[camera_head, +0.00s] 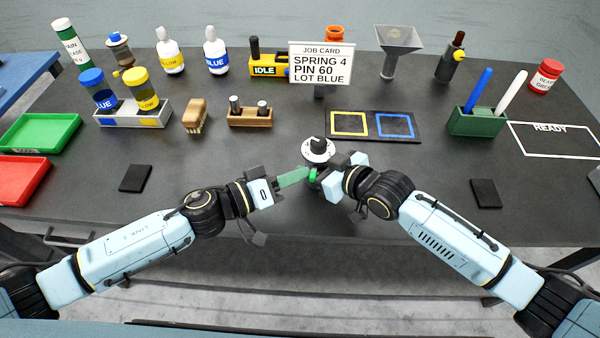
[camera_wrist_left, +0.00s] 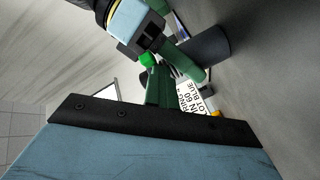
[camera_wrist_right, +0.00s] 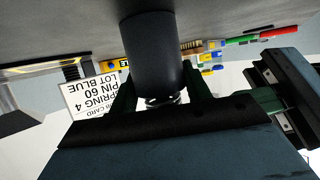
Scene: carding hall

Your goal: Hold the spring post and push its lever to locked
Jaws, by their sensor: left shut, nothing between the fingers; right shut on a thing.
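The spring post (camera_head: 318,148), with a white ring and a black top, stands near the table's front edge. In the right wrist view it is a dark cylinder (camera_wrist_right: 152,55) between my right fingers. My right gripper (camera_head: 325,174) is shut on the post from the front right. The lever's bright green end (camera_head: 312,175) shows low beside the post, and also in the left wrist view (camera_wrist_left: 148,59). My left gripper (camera_head: 305,173) is shut and empty, its green fingertips close to the lever end. I cannot tell whether they touch. The lever's locked mark is not readable.
A job card (camera_head: 321,64) stands behind the post. Small dark pads (camera_head: 136,178) lie on either side; the front table is otherwise mostly clear.

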